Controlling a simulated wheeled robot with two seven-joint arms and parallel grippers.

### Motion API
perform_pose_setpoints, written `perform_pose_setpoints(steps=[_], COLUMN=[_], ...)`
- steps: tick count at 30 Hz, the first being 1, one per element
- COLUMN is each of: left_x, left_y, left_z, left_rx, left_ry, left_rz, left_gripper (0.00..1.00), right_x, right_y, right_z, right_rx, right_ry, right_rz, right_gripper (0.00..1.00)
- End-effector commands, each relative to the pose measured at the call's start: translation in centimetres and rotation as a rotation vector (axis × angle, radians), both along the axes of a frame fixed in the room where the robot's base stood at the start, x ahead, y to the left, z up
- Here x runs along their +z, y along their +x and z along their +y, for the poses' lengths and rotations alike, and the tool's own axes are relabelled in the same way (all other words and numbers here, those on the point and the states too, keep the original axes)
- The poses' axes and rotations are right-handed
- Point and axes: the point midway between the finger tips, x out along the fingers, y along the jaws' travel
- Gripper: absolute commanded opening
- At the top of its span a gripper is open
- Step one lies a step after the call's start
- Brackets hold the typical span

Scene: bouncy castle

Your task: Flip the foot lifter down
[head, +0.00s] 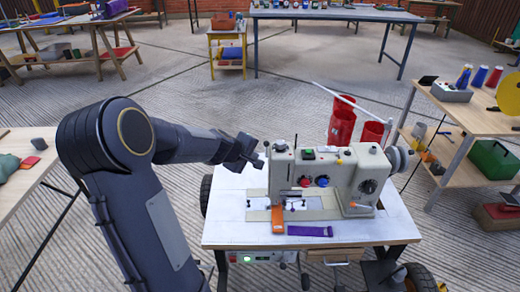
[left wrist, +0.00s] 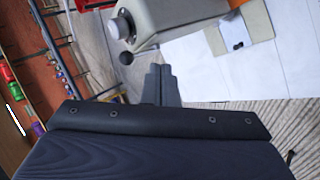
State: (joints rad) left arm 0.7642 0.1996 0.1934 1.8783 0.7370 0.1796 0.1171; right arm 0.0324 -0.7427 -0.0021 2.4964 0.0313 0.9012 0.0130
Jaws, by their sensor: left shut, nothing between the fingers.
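The cream sewing machine (head: 330,178) stands on a white-topped table (head: 228,232) in the head view. Its head end also shows in the left wrist view (left wrist: 185,16), with a grey round knob (left wrist: 121,27) and a small black ball (left wrist: 126,58) on it. I cannot tell for sure which part is the foot lifter or how it is set. My left gripper (head: 250,160) is just left of the machine's head, close to it. In the left wrist view, its fingers (left wrist: 161,82) are together and empty, a little apart from the black ball. My right gripper is out of view.
An orange piece (head: 278,219) and a purple strip (head: 310,231) lie at the table's front. A shelf with a green box (head: 493,160) is on the right.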

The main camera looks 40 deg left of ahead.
Motion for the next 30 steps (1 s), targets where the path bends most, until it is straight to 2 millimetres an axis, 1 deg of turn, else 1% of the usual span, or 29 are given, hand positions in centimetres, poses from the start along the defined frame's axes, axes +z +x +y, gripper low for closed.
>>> perform_pose_setpoints(steps=[1,2,3,4,6,10,15,24,28,30], left_x=[-0.9,-1.2,-0.1,0.0,0.0,0.0,-0.1,-0.1,0.3,0.5], left_y=[0.8,1.2,2.0,2.5,3.4,4.4,4.8,4.8,4.9,4.9], left_z=[0.0,0.1,0.2,0.3,0.5,0.8,0.9,0.9,1.0,1.0], left_rx=[-0.002,-0.001,-0.003,-0.004,-0.003,-0.002,0.000,-0.001,-0.001,-0.001], left_ry=[-0.003,-0.004,-0.001,0.000,-0.001,-0.001,0.000,-0.001,-0.007,-0.014], left_rz=[0.002,0.001,-0.001,-0.001,-0.001,0.000,0.000,0.001,0.009,0.020], left_gripper=[0.00,0.00,0.00,0.00,0.00,0.00,0.00,0.00,0.00,0.00], right_x=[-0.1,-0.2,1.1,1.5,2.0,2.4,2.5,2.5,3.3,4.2], right_y=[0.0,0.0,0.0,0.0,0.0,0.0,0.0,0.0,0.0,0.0], right_z=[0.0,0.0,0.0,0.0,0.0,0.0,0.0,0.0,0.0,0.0], right_rx=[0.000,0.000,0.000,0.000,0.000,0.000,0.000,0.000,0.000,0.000], right_ry=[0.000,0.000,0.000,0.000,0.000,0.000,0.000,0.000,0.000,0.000], right_rz=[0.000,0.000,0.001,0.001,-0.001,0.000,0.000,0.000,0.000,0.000], right_gripper=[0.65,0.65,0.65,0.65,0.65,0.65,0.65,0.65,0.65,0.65])
